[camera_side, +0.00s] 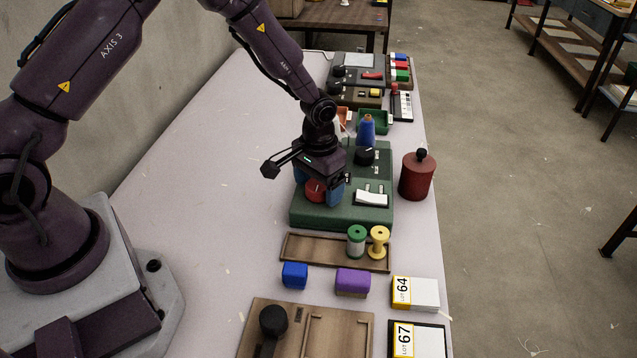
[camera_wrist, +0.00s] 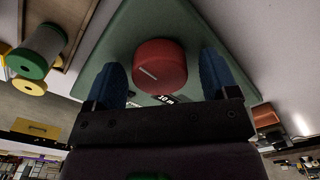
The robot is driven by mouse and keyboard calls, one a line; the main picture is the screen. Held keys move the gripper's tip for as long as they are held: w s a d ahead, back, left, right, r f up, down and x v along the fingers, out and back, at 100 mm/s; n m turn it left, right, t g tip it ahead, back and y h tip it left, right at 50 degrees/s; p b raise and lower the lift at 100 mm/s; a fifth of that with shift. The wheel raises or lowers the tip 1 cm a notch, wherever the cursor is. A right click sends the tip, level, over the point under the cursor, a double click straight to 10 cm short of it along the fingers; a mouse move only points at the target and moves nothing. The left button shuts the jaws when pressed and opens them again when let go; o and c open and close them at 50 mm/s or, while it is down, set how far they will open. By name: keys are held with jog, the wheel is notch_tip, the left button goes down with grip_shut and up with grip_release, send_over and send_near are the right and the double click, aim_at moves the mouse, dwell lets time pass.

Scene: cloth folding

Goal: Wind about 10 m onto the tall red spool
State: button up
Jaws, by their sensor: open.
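My gripper (camera_side: 318,188) is low over the near-left part of a green winding machine (camera_side: 343,214). Its blue fingers are apart, one on each side of a red knob (camera_side: 314,194). In the wrist view the red knob (camera_wrist: 160,66), with a white pointer line, sits between the fingers, with visible gaps on both sides. A label beside it is partly covered by my gripper. A green-ended spool (camera_side: 357,241) and a yellow spool (camera_side: 378,241) stand in a wooden tray (camera_side: 310,249). I cannot make out a tall red spool.
A dark red canister (camera_side: 416,176) stands right of the machine, near the table edge. A blue cone (camera_side: 366,130) and black knob (camera_side: 365,155) are farther back on it. Blue (camera_side: 295,275) and purple (camera_side: 352,282) blocks lie in front. The table's left side is clear.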

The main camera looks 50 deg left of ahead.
aim_at(318, 184)
notch_tip(318, 184, up, 13)
dwell(0.5)
dwell(0.8)
jog(key=s+r+t, duration=0.2)
jog(key=s+r, duration=0.6)
jog(key=s, duration=0.3)
jog(key=s+r+m+t, duration=0.1)
jog(key=s+r+t, duration=0.2)
jog(key=s+r, duration=0.6)
jog(key=s, duration=0.3)
jog(key=shift+m+t, duration=0.3)
